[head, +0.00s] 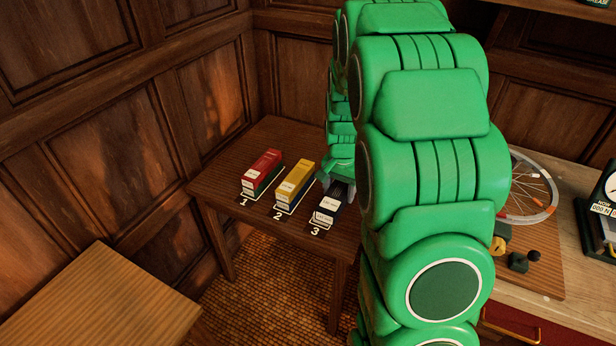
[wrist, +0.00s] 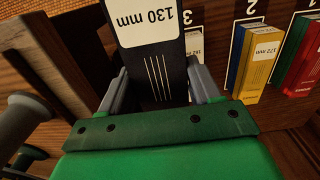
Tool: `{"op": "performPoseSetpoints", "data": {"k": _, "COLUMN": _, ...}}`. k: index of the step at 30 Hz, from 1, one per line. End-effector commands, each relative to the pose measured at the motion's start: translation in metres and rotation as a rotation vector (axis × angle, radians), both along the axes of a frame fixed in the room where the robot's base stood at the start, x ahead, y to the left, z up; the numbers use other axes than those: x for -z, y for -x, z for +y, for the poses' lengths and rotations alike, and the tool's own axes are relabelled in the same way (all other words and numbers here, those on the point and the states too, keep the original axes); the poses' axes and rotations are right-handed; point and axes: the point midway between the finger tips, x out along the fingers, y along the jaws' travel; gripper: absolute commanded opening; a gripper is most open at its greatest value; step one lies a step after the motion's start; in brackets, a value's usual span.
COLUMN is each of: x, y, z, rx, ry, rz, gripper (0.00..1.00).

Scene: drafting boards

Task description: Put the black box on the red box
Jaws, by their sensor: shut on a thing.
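The black box (head: 331,196) is at the mark 3, nearest my arm. My gripper (head: 340,184) is shut on the black box, which fills the space between its jaws in the wrist view (wrist: 153,75), with a white 130 mm label. Whether the box still rests on what is under it is not clear. My arm hides part of the gripper.
The small wooden table (head: 238,141) has free room behind the boxes. A workbench with a wheel (head: 535,190) is at right.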

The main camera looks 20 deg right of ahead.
Motion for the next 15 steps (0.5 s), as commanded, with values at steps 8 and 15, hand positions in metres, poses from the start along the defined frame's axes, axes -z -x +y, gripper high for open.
{"op": "performPoseSetpoints", "data": {"k": 8, "x": -0.011, "y": -0.059, "z": 0.029, "rx": 0.001, "ry": 0.004, "rz": -0.004, "gripper": 0.23}}
{"op": "performPoseSetpoints", "data": {"k": 15, "x": -0.022, "y": -0.113, "z": 0.068, "rx": 0.003, "ry": 0.005, "rz": -0.005, "gripper": 0.23}}
